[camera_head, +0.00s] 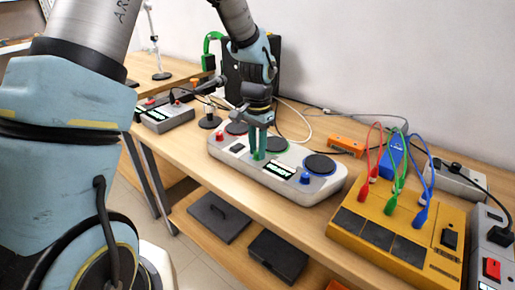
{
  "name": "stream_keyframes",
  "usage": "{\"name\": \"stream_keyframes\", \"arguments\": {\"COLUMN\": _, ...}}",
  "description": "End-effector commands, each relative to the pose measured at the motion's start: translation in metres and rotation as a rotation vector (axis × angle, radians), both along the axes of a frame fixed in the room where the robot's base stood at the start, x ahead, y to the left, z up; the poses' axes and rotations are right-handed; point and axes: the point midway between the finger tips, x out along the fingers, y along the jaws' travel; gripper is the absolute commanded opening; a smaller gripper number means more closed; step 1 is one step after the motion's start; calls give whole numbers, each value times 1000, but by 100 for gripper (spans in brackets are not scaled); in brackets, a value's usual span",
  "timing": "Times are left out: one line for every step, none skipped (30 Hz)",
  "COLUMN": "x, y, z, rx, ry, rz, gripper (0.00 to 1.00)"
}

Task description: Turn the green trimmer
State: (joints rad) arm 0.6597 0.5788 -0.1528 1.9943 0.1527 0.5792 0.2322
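A white panel (228,167) stands on the wooden bench with a red knob (220,136), a blue knob (305,178), round dark pads and a lit display (279,171). The green trimmer (257,155) sits on the panel left of the display, and only its lower part shows. My gripper (258,150) points straight down over the green trimmer, with its fingertips at the trimmer's top. The fingers hide the upper part of the trimmer. I cannot tell whether they are closed on it or only around it.
A yellow box (385,236) with red, green and blue cables stands to the right. An orange device (346,146) lies behind the panel. A grey box (163,116) stands to the left, and a black case (262,80) behind my gripper. Dark cases lie on the lower shelf (222,216).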

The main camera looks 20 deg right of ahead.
Motion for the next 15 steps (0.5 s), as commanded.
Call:
{"name": "stream_keyframes", "arguments": {"x": 0, "y": 0, "z": 0, "rx": -1, "ry": 0, "rz": 0, "gripper": 36}}
{"name": "stream_keyframes", "arguments": {"x": 0, "y": 0, "z": 0, "rx": -1, "ry": 0, "rz": 0, "gripper": 39}}
{"name": "stream_keyframes", "arguments": {"x": 0, "y": 0, "z": 0, "rx": -1, "ry": 0, "rz": 0, "gripper": 44}}
{"name": "stream_keyframes", "arguments": {"x": 0, "y": 0, "z": 0, "rx": -1, "ry": 0, "rz": 0, "gripper": 47}}
{"name": "stream_keyframes", "arguments": {"x": 0, "y": 0, "z": 0, "rx": -1, "ry": 0, "rz": -1, "gripper": 50}}
{"name": "stream_keyframes", "arguments": {"x": 0, "y": 0, "z": 0, "rx": 0, "ry": 0, "rz": -1, "gripper": 55}}
{"name": "stream_keyframes", "arguments": {"x": 0, "y": 0, "z": 0, "rx": 0, "ry": 0, "rz": -1, "gripper": 58}}
{"name": "stream_keyframes", "arguments": {"x": 0, "y": 0, "z": 0, "rx": 0, "ry": 0, "rz": -1, "gripper": 59}}
{"name": "stream_keyframes", "arguments": {"x": 0, "y": 0, "z": 0, "rx": 0, "ry": 0, "rz": -1, "gripper": 59}}
{"name": "stream_keyframes", "arguments": {"x": 0, "y": 0, "z": 0, "rx": 0, "ry": 0, "rz": -1, "gripper": 59}}
{"name": "stream_keyframes", "arguments": {"x": 0, "y": 0, "z": 0, "rx": 0, "ry": 0, "rz": -1, "gripper": 59}}
{"name": "stream_keyframes", "arguments": {"x": 0, "y": 0, "z": 0, "rx": 0, "ry": 0, "rz": -1, "gripper": 59}}
{"name": "stream_keyframes", "arguments": {"x": 0, "y": 0, "z": 0, "rx": 0, "ry": 0, "rz": -1, "gripper": 59}}
{"name": "stream_keyframes", "arguments": {"x": 0, "y": 0, "z": 0, "rx": 0, "ry": 0, "rz": -1, "gripper": 59}}
{"name": "stream_keyframes", "arguments": {"x": 0, "y": 0, "z": 1, "rx": -1, "ry": 0, "rz": -1, "gripper": 59}}
